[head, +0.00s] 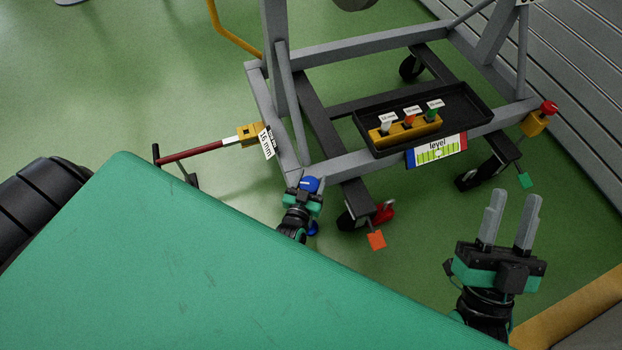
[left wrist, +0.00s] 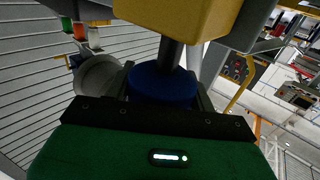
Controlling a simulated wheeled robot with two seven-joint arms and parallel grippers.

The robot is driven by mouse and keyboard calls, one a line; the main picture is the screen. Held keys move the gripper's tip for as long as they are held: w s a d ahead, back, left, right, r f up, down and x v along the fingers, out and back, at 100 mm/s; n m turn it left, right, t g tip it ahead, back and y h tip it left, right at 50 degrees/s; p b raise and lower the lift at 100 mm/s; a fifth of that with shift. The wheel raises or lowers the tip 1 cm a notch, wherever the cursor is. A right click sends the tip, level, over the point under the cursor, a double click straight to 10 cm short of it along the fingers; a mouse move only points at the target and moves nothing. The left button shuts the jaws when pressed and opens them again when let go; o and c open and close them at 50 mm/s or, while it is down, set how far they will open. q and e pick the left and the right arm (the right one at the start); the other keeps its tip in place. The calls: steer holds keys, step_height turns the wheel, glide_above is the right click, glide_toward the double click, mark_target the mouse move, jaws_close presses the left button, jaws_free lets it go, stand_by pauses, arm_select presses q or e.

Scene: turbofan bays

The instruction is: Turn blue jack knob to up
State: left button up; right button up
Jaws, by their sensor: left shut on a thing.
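The blue jack knob (head: 310,183) is at the near left corner of the grey stand. My left gripper (head: 303,194) is shut on it from the near side. In the left wrist view the round blue knob (left wrist: 163,84) sits between the fingers, under a yellow block (left wrist: 185,15) and a dark shaft. The fingers hide part of the knob's sides. My right gripper (head: 508,220) is open and empty at the lower right, apart from the stand.
The grey wheeled stand (head: 345,163) carries a black tray (head: 470,98) and a level sign (head: 436,150). A red knob (head: 549,107) is at its right corner. A red bar (head: 190,153) sticks out left. My green body panel fills the lower left.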

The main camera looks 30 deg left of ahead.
arm_select(q)
steer(key=o, duration=1)
steer(key=shift+w, duration=0.1)
steer(key=shift+s+d, duration=0.1)
steer(key=shift+s, duration=0.45)
steer(key=s+p, duration=0.1)
steer(key=s, duration=0.3)
steer(key=s+d, duration=0.1)
steer(key=s, duration=0.3)
steer(key=s+d+p, duration=0.1)
steer(key=s, duration=0.3)
steer(key=shift+s+d+p, duration=0.15)
steer(key=shift+s+p, duration=0.1)
steer(key=shift+p, duration=0.05)
arm_select(e)
steer(key=a+f+g, duration=0.3)
steer(key=f+g, duration=0.4)
steer(key=f, duration=0.4)
steer(key=shift+a+h, duration=0.2)
steer(key=shift+h, duration=0.2)
steer(key=shift+w, duration=0.15)
